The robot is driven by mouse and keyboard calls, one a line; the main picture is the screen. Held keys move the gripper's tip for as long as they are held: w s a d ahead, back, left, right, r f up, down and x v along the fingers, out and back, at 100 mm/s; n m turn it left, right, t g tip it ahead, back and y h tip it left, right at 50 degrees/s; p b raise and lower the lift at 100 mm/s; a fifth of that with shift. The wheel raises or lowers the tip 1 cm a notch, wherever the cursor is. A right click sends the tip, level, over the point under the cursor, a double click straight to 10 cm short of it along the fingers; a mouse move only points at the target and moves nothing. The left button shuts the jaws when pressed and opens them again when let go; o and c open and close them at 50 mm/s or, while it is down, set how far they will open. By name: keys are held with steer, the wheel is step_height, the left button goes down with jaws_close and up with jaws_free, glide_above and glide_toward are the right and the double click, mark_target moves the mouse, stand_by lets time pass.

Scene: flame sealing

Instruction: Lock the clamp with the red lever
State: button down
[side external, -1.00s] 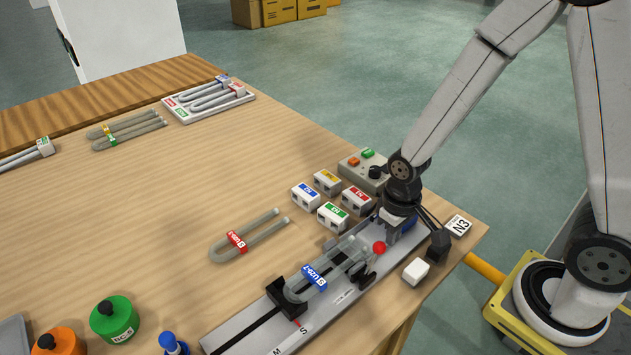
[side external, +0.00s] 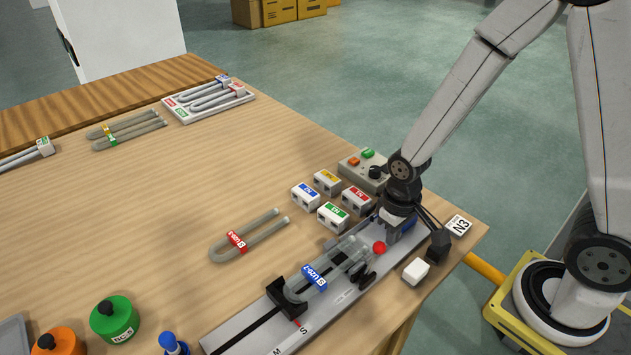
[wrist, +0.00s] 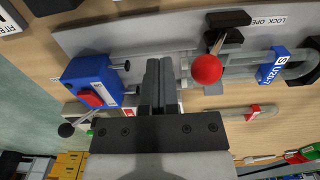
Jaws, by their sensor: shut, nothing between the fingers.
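The clamp's red ball-ended lever (side external: 379,248) stands up beside the black clamp body (side external: 364,277) on the grey fixture. In the wrist view the red knob (wrist: 207,69) is right of my fingers, on a short metal stem beside the black clamp parts (wrist: 228,28). A "LOCK OPEN" label is partly seen beside it. A glass U-tube with a blue U20-7 tag (side external: 314,276) lies in the fixture, its open ends toward my gripper. My gripper (wrist: 158,88) is shut and empty, between the blue block (wrist: 92,80) and the knob, apart from the knob.
Several colour-labelled white blocks (side external: 333,215) and a grey control box (side external: 362,170) stand close behind the fixture. A white block (side external: 416,271) is in front. A red-tagged U-tube (side external: 238,240) lies left on the table. The table's middle left is clear.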

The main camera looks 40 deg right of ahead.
steer(key=shift+a, duration=1.2)
stand_by(0.5)
steer(key=shift+d, duration=0.1)
steer(key=shift+d+r, duration=0.1)
steer(key=shift+d, duration=0.4)
steer(key=shift+r, duration=0.1)
step_height(320, 180, up, 8)
stand_by(1.3)
steer(key=shift+d, duration=0.15)
steer(key=d+t, duration=0.1)
steer(key=d, duration=0.1)
steer(key=d+t, duration=0.1)
steer(key=shift+s+d+f+t, duration=0.15)
steer(key=shift+s+f+t, duration=0.1)
steer(key=shift+s+t, duration=0.05)
